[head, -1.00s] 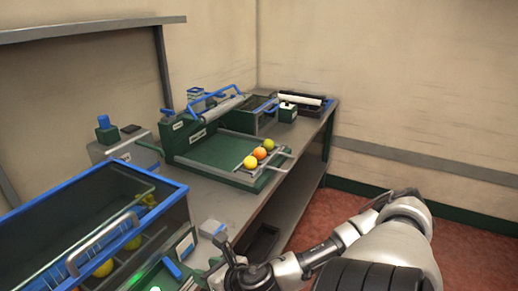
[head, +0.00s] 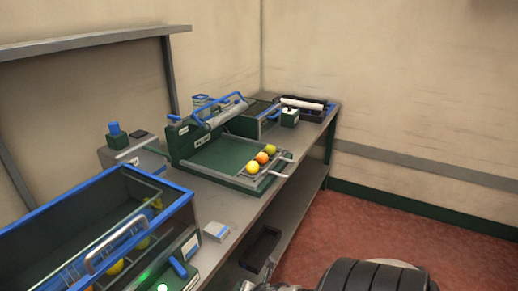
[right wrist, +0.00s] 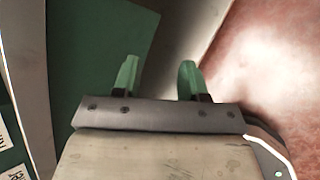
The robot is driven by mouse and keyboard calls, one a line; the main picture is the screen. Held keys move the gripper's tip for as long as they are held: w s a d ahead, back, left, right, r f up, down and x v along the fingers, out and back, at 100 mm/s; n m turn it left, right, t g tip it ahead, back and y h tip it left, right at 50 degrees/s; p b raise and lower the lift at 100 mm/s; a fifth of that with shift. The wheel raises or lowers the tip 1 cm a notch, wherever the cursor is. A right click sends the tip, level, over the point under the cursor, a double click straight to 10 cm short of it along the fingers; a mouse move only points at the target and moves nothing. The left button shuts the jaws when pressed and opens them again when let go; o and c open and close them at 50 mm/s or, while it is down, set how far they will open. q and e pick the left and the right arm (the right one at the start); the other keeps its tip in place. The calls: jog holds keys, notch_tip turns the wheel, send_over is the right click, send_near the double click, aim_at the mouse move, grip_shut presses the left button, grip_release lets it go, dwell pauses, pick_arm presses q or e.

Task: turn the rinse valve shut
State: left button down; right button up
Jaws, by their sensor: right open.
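A small blue lever (head: 178,267), which looks like the rinse valve handle, sits tilted on a green and grey box at the front right of the blue-rimmed wash tank (head: 165,185). A green light glows beside it. My right gripper (right wrist: 158,80) is open and empty in the right wrist view, its two green fingertips apart over a green panel and a pale edge. In the head view only my right arm shows at the bottom edge, to the right of the lever; its fingers cannot be made out. My left gripper is in neither view.
The grey bench (head: 245,207) runs to the back wall. A green tray (head: 222,153) with three fruits stands mid-bench. A small white-topped block (head: 216,231) sits near the front edge. A dark bin (head: 261,247) is below. Red floor (head: 390,225) is open at right.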

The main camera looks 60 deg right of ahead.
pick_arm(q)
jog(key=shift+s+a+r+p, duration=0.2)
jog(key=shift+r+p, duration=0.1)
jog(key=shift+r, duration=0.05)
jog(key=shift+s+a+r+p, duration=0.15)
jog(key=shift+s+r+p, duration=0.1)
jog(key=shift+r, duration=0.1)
pick_arm(e)
jog(key=s+f+m+g, duration=0.1)
jog(key=s+f+m, duration=0.3)
jog(key=s+f, duration=0.1)
jog(key=shift+a+f+g, duration=0.2)
jog(key=shift+f+g, duration=0.1)
jog(key=shift+f, duration=0.4)
